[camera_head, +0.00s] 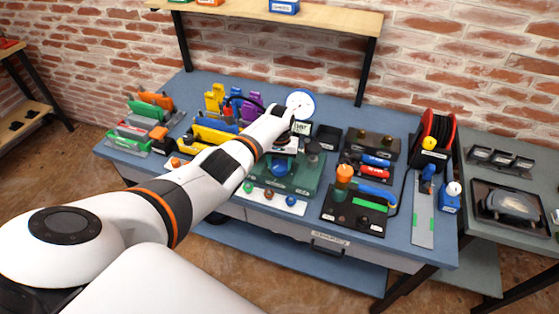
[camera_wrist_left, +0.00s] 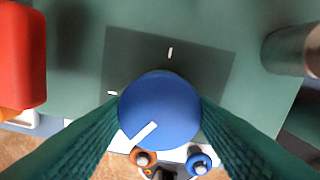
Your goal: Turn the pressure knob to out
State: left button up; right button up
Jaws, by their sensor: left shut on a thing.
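The pressure knob is a round blue knob (camera_head: 281,169) on the green unit (camera_head: 307,180) in the middle of the workbench. In the left wrist view the knob (camera_wrist_left: 160,108) carries a white pointer line that slants toward the lower left. Two white tick marks show on the dark plate (camera_wrist_left: 190,63) around it, one above and one at the left. My left gripper (camera_head: 283,151) comes down over the knob, and its two dark ribbed fingers are closed on the knob's sides. Tick labels are not readable. My right gripper is not in view.
A round white gauge (camera_head: 300,103) stands behind the unit. In the left wrist view a red block (camera_wrist_left: 22,55) is at the left and a grey-green cylinder (camera_wrist_left: 290,50) at the upper right. A white strip with colored buttons (camera_head: 276,195) lies in front.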

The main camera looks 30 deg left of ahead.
aim_at(279, 165)
pick_arm(q)
jog(key=n, duration=0.3)
jog(key=shift+n+p, duration=0.3)
jog(key=shift+p, duration=0.05)
jog(key=shift+n, duration=1.5)
jog(key=o, duration=1)
jog(key=shift+r+p, duration=0.3)
jog(key=shift+p, duration=0.1)
notch_tip(279, 165, up, 4)
jog(key=shift+f+p, duration=0.1)
jog(key=shift+p, duration=0.7)
notch_tip(279, 165, up, 8)
jog(key=shift+f+b, duration=0.15)
jog(key=shift+b, duration=0.2)
jog(key=shift+f, duration=0.1)
